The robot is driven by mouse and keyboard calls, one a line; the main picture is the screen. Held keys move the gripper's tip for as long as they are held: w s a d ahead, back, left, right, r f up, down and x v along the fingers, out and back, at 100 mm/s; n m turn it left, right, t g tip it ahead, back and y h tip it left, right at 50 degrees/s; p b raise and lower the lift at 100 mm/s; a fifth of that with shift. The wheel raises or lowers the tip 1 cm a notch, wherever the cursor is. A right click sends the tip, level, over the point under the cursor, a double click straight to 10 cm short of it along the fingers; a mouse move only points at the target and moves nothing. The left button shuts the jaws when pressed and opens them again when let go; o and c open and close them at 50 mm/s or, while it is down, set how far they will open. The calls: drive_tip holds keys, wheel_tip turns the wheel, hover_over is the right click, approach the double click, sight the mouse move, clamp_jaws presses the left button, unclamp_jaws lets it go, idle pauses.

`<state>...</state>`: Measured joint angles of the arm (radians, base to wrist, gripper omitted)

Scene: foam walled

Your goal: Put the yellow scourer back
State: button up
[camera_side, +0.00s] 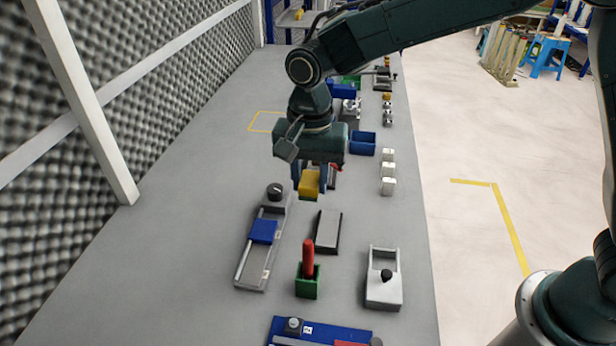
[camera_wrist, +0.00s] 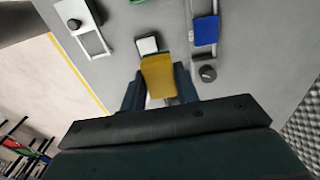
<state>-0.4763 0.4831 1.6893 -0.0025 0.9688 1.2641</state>
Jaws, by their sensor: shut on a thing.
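The yellow scourer (camera_side: 309,183) is a small yellow block with a darker underside. My gripper (camera_side: 310,180) is shut on it and holds it above the grey bench. In the wrist view the scourer (camera_wrist: 159,77) sits between my two dark fingers (camera_wrist: 160,92). A flat grey-topped block with dark edges (camera_side: 327,231) lies on the bench just in front of the scourer in the side view. In the wrist view a white-topped, dark-edged piece (camera_wrist: 147,45) shows just beyond the scourer, partly hidden by it.
A rail fixture with a blue slider (camera_side: 263,231) and black knob lies left. A green holder (camera_side: 307,284) with an upright red handle (camera_side: 308,257) stands in front. A grey tray with a black knob (camera_side: 384,290) is at right. Blue bin (camera_side: 362,143) and white blocks (camera_side: 388,171) stand behind.

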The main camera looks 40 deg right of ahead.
drive_tip(key=s+d+r, duration=0.2)
drive_tip(key=s+d, duration=0.1)
drive_tip(key=d, duration=0.5)
drive_tip(key=s+d+r, duration=0.2)
drive_tip(key=s+d, duration=0.1)
drive_tip(key=d, duration=0.4)
hover_over(384, 231)
wheel_tip(384, 231, down, 16)
drive_tip(key=shift+f, duration=0.15)
drive_tip(key=shift+f, duration=1.9)
drive_tip(key=shift+f, duration=0.1)
drive_tip(key=o, duration=0.9)
